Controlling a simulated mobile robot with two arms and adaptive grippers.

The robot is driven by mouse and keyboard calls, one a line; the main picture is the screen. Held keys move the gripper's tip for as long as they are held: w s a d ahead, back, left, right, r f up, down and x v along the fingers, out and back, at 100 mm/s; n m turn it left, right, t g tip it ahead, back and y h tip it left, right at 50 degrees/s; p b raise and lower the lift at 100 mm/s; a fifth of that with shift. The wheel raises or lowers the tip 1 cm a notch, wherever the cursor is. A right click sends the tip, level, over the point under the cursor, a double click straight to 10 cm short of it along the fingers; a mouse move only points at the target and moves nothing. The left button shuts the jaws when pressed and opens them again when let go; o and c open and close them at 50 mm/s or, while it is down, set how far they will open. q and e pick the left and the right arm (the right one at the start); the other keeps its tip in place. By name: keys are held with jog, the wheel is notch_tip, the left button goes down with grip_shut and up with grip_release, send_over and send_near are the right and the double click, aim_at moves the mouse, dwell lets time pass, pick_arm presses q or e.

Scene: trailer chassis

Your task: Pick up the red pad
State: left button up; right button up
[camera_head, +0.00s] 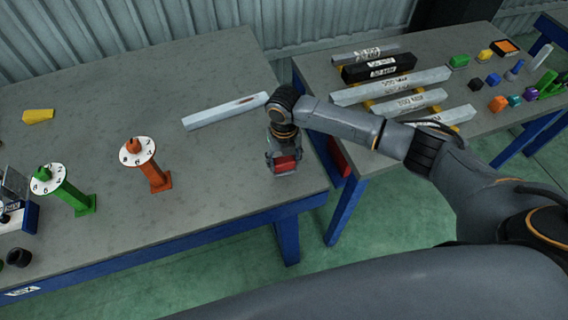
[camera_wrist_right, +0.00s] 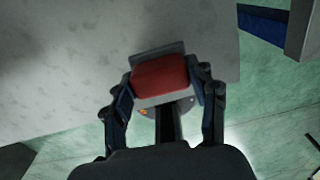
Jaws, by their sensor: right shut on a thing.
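The red pad (camera_head: 286,163) is between the fingers of my right gripper (camera_head: 284,160), near the right edge of the left table. In the right wrist view the red pad (camera_wrist_right: 161,78) sits between the two fingertips of my right gripper (camera_wrist_right: 165,85), with a finger against each side. The pad rests on a grey block-like part with a dark stem below it. Whether the pad touches the table I cannot tell. My left gripper is not in view.
The left table (camera_head: 215,85) carries a long grey bar (camera_head: 225,110), an orange dial stand (camera_head: 148,168), a green dial stand (camera_head: 68,188) and a yellow piece (camera_head: 38,116). A second table (camera_head: 312,70) holds several bars and small coloured parts. A gap separates the tables.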

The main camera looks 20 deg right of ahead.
jog(key=s+a+r+b, duration=0.3)
jog(key=s+a+r, duration=0.2)
jog(key=s+r, duration=0.5)
jog(key=s, duration=0.3)
jog(key=shift+s+r, duration=0.15)
jog(key=shift+r, duration=0.25)
